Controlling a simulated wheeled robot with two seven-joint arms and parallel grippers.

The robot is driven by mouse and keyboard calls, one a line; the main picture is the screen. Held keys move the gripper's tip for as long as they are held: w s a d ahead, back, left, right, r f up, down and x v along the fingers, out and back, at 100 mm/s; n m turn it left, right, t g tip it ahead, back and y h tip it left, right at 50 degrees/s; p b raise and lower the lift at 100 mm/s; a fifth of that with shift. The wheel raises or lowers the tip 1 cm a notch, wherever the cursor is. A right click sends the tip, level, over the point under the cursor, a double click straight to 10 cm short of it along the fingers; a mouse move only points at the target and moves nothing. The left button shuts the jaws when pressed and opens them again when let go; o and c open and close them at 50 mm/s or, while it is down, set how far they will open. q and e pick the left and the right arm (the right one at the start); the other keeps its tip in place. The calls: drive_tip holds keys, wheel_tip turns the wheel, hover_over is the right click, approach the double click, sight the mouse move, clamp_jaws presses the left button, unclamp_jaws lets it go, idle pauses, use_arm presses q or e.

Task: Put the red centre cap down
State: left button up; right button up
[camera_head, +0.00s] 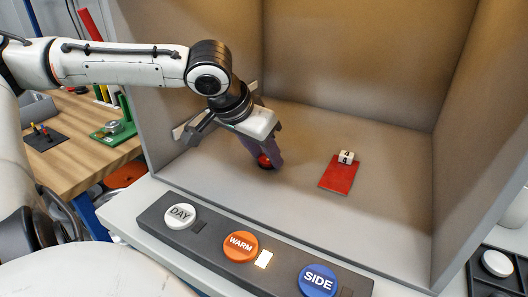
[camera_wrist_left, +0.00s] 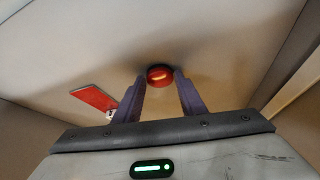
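The red centre cap (camera_head: 265,161) is at the tips of my left gripper (camera_head: 264,163), just over or on the floor of the grey booth; I cannot tell if it touches. In the left wrist view the round red cap (camera_wrist_left: 160,75), with a bright streak on it, sits between the two purple fingertips (camera_wrist_left: 160,80), which close on its two sides. The fingers point down into the booth and partly hide the cap in the head view. My right gripper is not in view.
A red plate (camera_head: 338,179) with a white block marked 4 (camera_head: 346,157) lies right of the gripper. A front panel has DAY (camera_head: 180,215), WARM (camera_head: 240,246) and SIDE (camera_head: 318,281) buttons. Booth walls stand left, right and behind. Floor between cap and plate is clear.

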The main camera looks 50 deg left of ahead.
use_arm(q)
drive_tip(key=shift+o, duration=1.3)
drive_tip(key=shift+r, duration=0.1)
drive_tip(key=shift+s+r, duration=0.1)
drive_tip(key=shift+r, duration=0.2)
drive_tip(key=p+v, duration=0.1)
drive_tip(key=v, duration=1)
drive_tip(key=shift+s, duration=0.15)
